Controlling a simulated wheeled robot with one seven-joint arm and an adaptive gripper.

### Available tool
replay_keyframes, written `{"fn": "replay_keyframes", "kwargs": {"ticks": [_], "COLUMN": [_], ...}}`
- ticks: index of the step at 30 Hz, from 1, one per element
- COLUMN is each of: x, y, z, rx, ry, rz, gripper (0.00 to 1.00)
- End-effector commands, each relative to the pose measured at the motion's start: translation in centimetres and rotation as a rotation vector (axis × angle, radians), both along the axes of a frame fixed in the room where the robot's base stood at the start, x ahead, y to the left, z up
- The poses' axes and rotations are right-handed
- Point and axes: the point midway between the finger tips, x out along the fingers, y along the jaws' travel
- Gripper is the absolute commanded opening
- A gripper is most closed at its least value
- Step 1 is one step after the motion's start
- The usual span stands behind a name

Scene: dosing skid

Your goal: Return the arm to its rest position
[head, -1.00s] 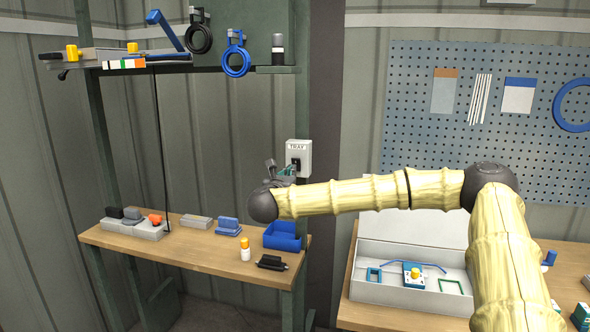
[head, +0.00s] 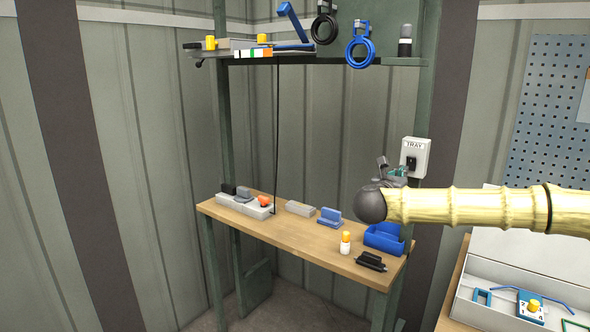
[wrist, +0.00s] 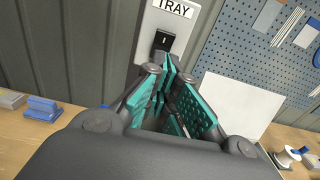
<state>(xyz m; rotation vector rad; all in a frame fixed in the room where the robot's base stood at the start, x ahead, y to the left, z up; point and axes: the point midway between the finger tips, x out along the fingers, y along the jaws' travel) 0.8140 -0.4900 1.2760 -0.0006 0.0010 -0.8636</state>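My gripper (head: 391,168) is at the end of my pale, bamboo-like arm, in front of the wall box marked TRAY (head: 415,157). In the wrist view my gripper (wrist: 175,80) shows teal-padded fingers with their inner faces in sight and a gap between them. I see no object held in it. The TRAY box, with its black switch, also shows just beyond the fingertips in the wrist view (wrist: 180,22). I cannot tell whether the fingers touch it.
A wooden bench (head: 290,235) holds a blue bin (head: 383,240), a white bottle with an orange cap (head: 345,243) and a black part (head: 370,261). A shelf (head: 340,60) hangs above. A grey case (head: 470,296) stands at the lower right. The floor between is partly visible.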

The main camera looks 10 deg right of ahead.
Motion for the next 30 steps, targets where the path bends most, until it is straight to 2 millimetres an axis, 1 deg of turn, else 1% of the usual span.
{"fn": "replay_keyframes", "kwargs": {"ticks": [2, 4, 5, 8, 9, 11, 13, 14, 15, 17, 18, 20, 21, 23, 24, 26, 27, 29, 30], "x": [0.2, 0.6, 0.8, 1.7, 1.9, 2.2, 2.2, 2.1, 1.9, 1.5, 1.1, 0.3, -0.3, -1.5, -2.3, -3.8, -4.9, -6.7, -7.9], "y": [0.6, 1.9, 2.6, 6.1, 7.7, 10.2, 12.9, 14.1, 15.6, 17.7, 19.2, 21.2, 22.4, 24.3, 25.4, 27.0, 28.0, 29.3, 30.1], "z": [-0.5, -1.6, -2.3, -5.4, -7.0, -9.5, -12.6, -13.8, -15.6, -18.3, -20.1, -22.8, -24.6, -27.4, -29.2, -31.9, -33.8, -36.5, -38.2], "rx": [-0.013, -0.043, -0.062, -0.152, -0.197, -0.267, -0.349, -0.384, -0.434, -0.508, -0.558, -0.634, -0.685, -0.764, -0.818, -0.899, -0.953, -1.036, -1.092], "ry": [0.017, 0.053, 0.076, 0.181, 0.230, 0.306, 0.395, 0.430, 0.479, 0.548, 0.596, 0.664, 0.707, 0.772, 0.815, 0.876, 0.916, 0.974, 1.009], "rz": [0.013, 0.044, 0.062, 0.147, 0.189, 0.254, 0.328, 0.360, 0.403, 0.470, 0.515, 0.581, 0.626, 0.695, 0.742, 0.813, 0.861, 0.935, 0.984], "gripper": [0.00, 0.00, 0.00, 0.00, 0.00, 0.00, 0.00, 0.00, 0.00, 0.00, 0.00, 0.00, 0.00, 0.00, 0.00, 0.00, 0.00, 0.00, 0.00]}}
